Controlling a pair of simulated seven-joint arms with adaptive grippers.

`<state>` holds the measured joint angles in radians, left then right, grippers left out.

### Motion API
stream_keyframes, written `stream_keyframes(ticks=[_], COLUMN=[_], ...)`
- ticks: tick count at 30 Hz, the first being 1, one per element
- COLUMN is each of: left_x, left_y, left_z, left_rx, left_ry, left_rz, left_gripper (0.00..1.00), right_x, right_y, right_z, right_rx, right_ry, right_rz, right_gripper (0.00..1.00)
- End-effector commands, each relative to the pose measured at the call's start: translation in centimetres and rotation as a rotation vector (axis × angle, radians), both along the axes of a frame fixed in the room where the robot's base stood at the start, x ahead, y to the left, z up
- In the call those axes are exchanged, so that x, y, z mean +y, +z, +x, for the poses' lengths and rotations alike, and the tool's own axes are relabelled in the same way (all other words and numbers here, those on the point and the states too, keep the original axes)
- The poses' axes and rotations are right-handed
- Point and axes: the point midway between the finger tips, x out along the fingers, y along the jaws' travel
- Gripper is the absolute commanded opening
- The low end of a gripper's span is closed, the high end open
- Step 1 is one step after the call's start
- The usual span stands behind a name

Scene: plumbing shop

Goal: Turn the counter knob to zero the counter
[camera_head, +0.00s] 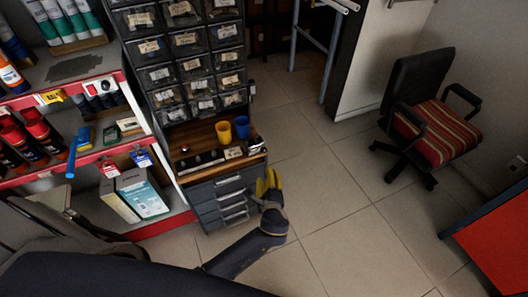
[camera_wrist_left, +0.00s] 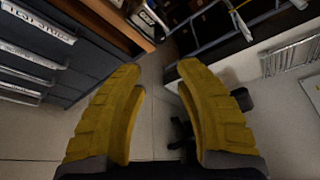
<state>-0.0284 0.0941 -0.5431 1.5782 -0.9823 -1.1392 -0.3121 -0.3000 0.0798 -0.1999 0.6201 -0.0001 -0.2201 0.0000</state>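I cannot clearly make out a counter or its knob in either view. A row of small dark and silver items (camera_head: 200,159), too small to identify, lies on the wooden shelf (camera_head: 193,133) of the parts cabinet. My left gripper (camera_head: 269,181) has yellow fingers and is just right of the cabinet's lower drawers, near the shelf's front right corner. My right gripper is out of view.
A yellow cup (camera_head: 223,132) and a blue cup (camera_head: 242,127) stand on the shelf under several small bins. Grey drawers (camera_head: 225,201) are below. Red-edged shelving (camera_head: 105,153) stands left. An office chair (camera_head: 432,125) is right, with open floor between.

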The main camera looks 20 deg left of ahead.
Motion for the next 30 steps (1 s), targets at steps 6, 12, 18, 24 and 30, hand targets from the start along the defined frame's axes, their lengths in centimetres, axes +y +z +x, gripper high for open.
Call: stream_keyframes(ticks=[6, 12, 18, 24, 30], left_x=[1.5, 3.1, 4.5, 5.6, 6.2], left_y=[-0.7, -1.5, -2.3, -2.9, -3.2], left_z=[3.5, 6.7, 9.8, 12.2, 13.6], left_rx=[-0.002, -0.001, 0.000, 0.001, 0.000], left_ry=[0.000, 0.000, 0.001, 0.000, -0.001], left_rz=[0.001, 0.001, -0.001, -0.002, -0.003], left_gripper=[0.33, 0.33, 0.33, 0.33, 0.33], right_x=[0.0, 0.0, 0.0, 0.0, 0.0], right_y=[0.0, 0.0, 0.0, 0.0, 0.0], right_z=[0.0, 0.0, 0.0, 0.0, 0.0], right_rx=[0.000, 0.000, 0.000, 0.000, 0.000], right_ry=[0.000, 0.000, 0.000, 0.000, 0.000], right_rz=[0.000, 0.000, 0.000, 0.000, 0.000], right_gripper=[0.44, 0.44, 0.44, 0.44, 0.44])
